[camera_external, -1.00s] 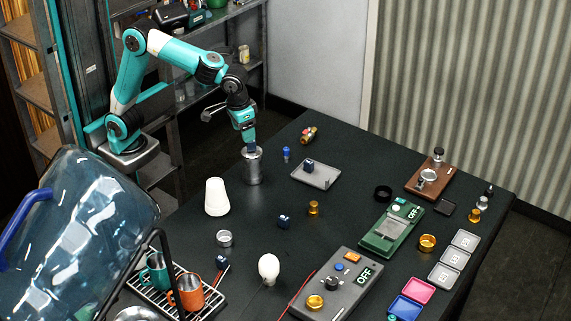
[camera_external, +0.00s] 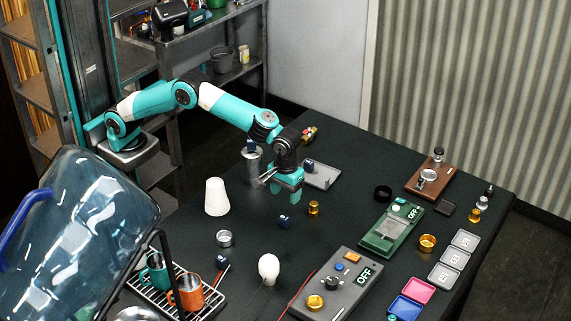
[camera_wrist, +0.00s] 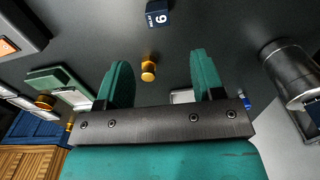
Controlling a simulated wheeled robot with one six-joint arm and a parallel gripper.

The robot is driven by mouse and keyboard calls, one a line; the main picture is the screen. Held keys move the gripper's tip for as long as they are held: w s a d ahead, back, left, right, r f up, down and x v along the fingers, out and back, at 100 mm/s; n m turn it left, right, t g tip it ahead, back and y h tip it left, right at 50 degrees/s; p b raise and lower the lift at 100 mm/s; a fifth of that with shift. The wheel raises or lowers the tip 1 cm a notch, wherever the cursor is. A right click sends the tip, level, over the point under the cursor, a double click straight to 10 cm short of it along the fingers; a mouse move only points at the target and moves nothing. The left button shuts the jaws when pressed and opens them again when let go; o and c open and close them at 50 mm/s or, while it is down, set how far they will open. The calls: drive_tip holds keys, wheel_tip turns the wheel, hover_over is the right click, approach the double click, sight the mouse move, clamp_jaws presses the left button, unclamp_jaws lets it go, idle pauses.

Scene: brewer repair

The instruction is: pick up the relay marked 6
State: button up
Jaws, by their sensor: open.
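A small dark blue relay (camera_external: 284,222) lies on the dark table, just below my gripper (camera_external: 287,194) in the outside view. In the wrist view this relay (camera_wrist: 158,13) is at the top edge, its white mark showing as a 6 or a 9 depending on which way up it is read. My gripper (camera_wrist: 160,75) is open and empty, its green fingers above the table and apart from the relay. Other dark blue relays are on the metal can (camera_external: 251,146), on the grey tray (camera_external: 308,162) and beside the mugs (camera_external: 221,262); their marks are too small to read.
A brass knob (camera_external: 314,208) stands right of the relay, and shows between the fingers in the wrist view (camera_wrist: 148,72). The metal can (camera_external: 252,168) and white cup (camera_external: 216,197) stand to the left. A grey control box (camera_external: 336,286) and light bulb (camera_external: 268,268) are nearer the front.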

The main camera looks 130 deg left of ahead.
sight(284, 222)
wheel_tip(284, 222, down, 9)
drive_tip(key=p, duration=0.2)
drive_tip(key=shift+r+p, duration=0.1)
drive_tip(key=shift+p, duration=0.3)
drive_tip(key=c, duration=1)
